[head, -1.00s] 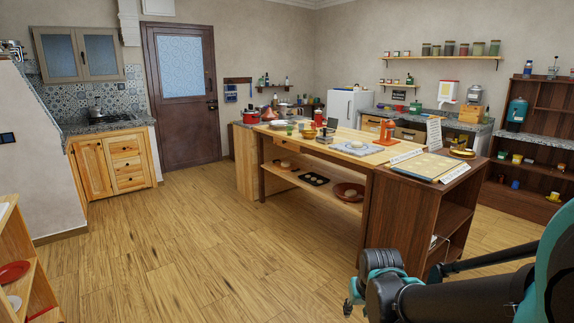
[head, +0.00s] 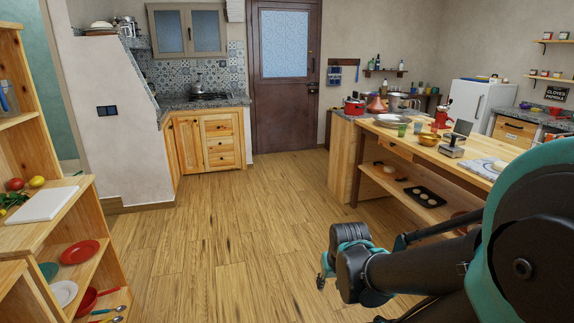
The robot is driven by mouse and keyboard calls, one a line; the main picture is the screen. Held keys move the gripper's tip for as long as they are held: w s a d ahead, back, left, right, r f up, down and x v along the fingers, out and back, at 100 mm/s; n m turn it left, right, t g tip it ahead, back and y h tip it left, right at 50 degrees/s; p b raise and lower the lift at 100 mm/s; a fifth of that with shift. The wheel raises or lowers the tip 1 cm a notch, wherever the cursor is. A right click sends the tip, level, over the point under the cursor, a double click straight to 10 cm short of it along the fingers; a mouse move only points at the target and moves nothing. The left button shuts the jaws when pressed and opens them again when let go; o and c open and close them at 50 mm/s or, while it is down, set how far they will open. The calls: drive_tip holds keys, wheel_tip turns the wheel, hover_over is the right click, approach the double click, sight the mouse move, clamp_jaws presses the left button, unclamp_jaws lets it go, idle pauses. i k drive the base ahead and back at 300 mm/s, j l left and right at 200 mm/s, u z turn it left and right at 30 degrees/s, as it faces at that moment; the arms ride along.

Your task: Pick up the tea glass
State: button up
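My gripper (head: 322,283) is only partly visible at the end of my dark and teal arm, low in the right half of the head view. It is over the open floor, well apart from the island top. Its fingers are not clear, and I see nothing held in it.
A wide wooden floor (head: 215,235) lies clear between the left shelf unit (head: 50,235) and the island. The shelf holds plates and a white board (head: 40,203). A wooden cabinet (head: 205,140) and a closed door (head: 286,80) stand at the back.

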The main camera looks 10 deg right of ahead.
sight(434, 124)
drive_tip(key=i+j, duration=0.1)
drive_tip(key=i, duration=0.85)
drive_tip(key=i+j, duration=0.1)
drive_tip(key=i, duration=0.85)
drive_tip(key=i+l+z, duration=0.15)
drive_tip(key=i+z, duration=0.2)
drive_tip(key=i, duration=0.7)
drive_tip(key=i+j+z, duration=0.15)
drive_tip(key=i+z, duration=0.2)
drive_tip(key=i, duration=0.65)
